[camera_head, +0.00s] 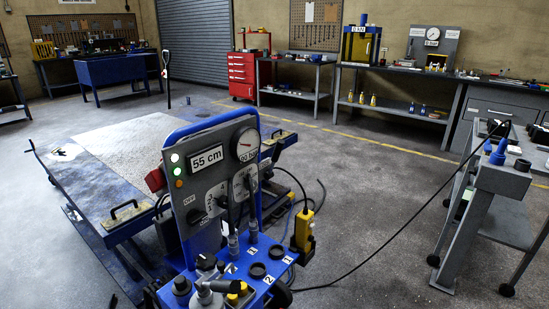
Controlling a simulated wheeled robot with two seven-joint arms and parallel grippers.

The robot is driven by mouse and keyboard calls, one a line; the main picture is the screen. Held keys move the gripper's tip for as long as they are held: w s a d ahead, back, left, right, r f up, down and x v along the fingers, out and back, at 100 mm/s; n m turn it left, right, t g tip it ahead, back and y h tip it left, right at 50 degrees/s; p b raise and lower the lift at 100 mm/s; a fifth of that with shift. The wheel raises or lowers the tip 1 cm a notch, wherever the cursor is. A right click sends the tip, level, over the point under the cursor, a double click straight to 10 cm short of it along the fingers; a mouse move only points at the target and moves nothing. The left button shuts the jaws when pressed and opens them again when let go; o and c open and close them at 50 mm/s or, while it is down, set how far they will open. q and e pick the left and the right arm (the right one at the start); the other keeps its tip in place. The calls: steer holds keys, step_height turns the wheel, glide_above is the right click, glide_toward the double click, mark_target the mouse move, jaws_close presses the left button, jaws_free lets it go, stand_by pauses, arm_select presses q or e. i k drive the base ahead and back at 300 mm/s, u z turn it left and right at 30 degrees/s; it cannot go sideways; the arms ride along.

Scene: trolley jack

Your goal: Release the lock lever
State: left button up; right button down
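A blue trolley unit (258,262) stands in the lower middle. Its upright grey panel (205,196) carries a "55 cm" display (207,158), a round gauge (247,144) reading in bar, a lit green lamp (175,158) and other lamps. Two dark levers with grey lower parts (233,244) stand in front of the panel. Black and grey fittings (208,290) at the bottom edge are partly cut off. I cannot tell which part is the lock lever; no lever bears a readable lock label. Neither of my grippers is in view.
A low blue platform (62,178) with black handles lies left of and behind the panel. A yellow box (304,230) hangs at the trolley's right side. A cable crosses the floor to a grey bench (502,182). Floor between them is otherwise clear.

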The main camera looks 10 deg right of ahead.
mark_target(276, 158)
steer(key=u, duration=0.55)
steer(key=k, duration=1.35)
steer(key=u, duration=0.05)
steer(key=i, duration=0.45)
steer(key=z, duration=0.6)
steer(key=i, duration=1.2)
steer(key=u, duration=0.6)
